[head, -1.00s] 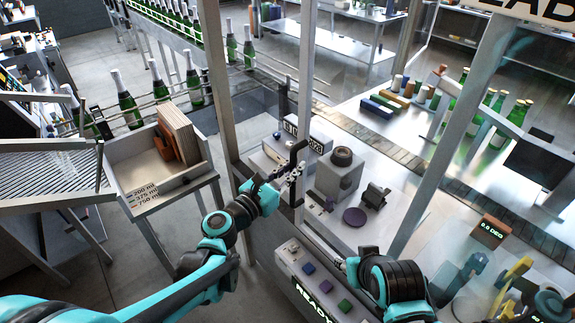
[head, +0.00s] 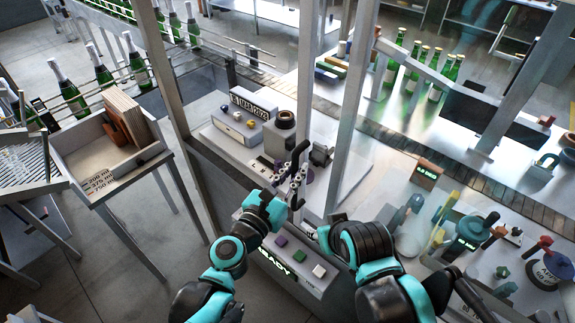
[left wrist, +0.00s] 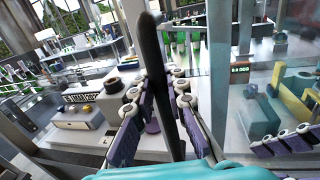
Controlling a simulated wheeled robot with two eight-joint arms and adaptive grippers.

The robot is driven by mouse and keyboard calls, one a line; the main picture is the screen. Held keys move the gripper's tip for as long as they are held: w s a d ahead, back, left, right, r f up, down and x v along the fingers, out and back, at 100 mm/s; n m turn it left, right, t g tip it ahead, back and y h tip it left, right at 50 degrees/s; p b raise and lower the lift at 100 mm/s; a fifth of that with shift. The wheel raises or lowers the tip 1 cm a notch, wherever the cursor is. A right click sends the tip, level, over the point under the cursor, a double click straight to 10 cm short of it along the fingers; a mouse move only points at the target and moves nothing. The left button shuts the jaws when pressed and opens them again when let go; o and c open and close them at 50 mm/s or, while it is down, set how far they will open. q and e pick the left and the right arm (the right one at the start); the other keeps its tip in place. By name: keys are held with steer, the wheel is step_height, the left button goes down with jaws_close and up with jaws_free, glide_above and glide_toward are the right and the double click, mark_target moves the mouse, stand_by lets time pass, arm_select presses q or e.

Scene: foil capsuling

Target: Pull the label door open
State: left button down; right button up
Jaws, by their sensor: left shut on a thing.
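The label door's black handle (head: 298,160) stands upright beside a grey post of the machine's front in the head view. My left gripper (head: 293,188) is shut on the handle. In the left wrist view the handle (left wrist: 153,65) rises between the two purple, white-jointed fingers (left wrist: 165,108). The door's clear panel (head: 325,150) is hard to make out against the machine. My right gripper (head: 312,234) is low, beside the button panel, mostly hidden by its own wrist, so its jaws cannot be judged.
A button panel (head: 308,285) lies just below both grippers. Inside the machine are a date unit (head: 238,122) and a dark-topped grey block (head: 279,135). A bin (head: 75,160) with brown boards stands left.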

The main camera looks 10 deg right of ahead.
arm_select(q)
steer(key=c, duration=1.5)
jaws_free()
steer(key=v, duration=1.2)
steer(key=w+a+f+m+g+y+b, duration=0.1)
steer(key=a+f+m+g+y+b, duration=0.2)
steer(key=f+m, duration=0.55)
steer(key=a+f+m+g+y+b, duration=0.1)
steer(key=a+f+m+y+b, duration=0.1)
steer(key=a+f+m+b, duration=0.5)
steer(key=s+a+f+m+g+y+b, duration=0.2)
steer(key=a+f+m+y, duration=0.5)
steer(key=a+m, duration=0.5)
steer(key=shift+s+a+f, duration=0.3)
steer(key=shift+s+f, duration=0.05)
steer(key=shift+f, duration=0.15)
